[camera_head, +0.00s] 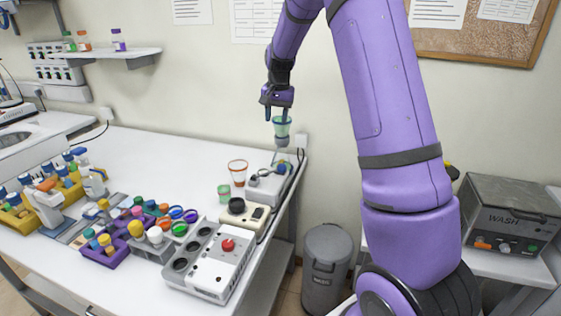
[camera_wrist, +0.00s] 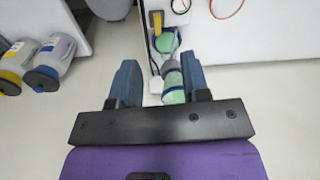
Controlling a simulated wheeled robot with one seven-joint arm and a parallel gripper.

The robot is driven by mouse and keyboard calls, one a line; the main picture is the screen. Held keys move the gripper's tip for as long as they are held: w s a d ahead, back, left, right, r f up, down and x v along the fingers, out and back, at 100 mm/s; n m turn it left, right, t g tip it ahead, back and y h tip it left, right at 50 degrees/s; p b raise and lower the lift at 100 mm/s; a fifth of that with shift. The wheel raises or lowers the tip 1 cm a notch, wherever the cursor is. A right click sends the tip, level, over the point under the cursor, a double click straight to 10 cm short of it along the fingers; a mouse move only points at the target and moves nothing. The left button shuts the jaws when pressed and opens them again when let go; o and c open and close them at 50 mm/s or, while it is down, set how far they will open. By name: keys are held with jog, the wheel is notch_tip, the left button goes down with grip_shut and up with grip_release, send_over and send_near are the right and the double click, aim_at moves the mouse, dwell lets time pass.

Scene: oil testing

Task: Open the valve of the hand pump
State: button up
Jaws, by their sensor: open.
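My gripper (camera_head: 278,112) is over the far right end of the white bench, its fingers pointing down. In the wrist view my gripper (camera_wrist: 160,84) is open, with its two blue fingers apart. A clear vessel with green contents and a grey collar (camera_head: 282,138) shows just below the fingers. In the wrist view this green vessel (camera_wrist: 172,82) lies close to the right finger; I cannot tell whether they touch. A yellow lever-like part (camera_wrist: 157,22) shows beyond it on a pale device (camera_wrist: 178,14). I cannot make out for sure which part is the hand pump's valve.
A white device (camera_head: 266,188) stands below my gripper, near an orange-rimmed cup (camera_head: 238,170) and a small green cup (camera_head: 224,193). A control box with a red knob (camera_head: 212,262) is nearer. A bin (camera_head: 327,270) and a WASH unit (camera_head: 508,225) are at right.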

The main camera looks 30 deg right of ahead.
jog(key=m+g, duration=0.1)
jog(key=m, duration=0.1)
send_over(280, 162)
notch_tip(280, 162, down, 10)
notch_tip(280, 162, down, 10)
jog(key=shift+f, duration=0.25)
jog(key=shift+c, duration=0.4)
grip_shut()
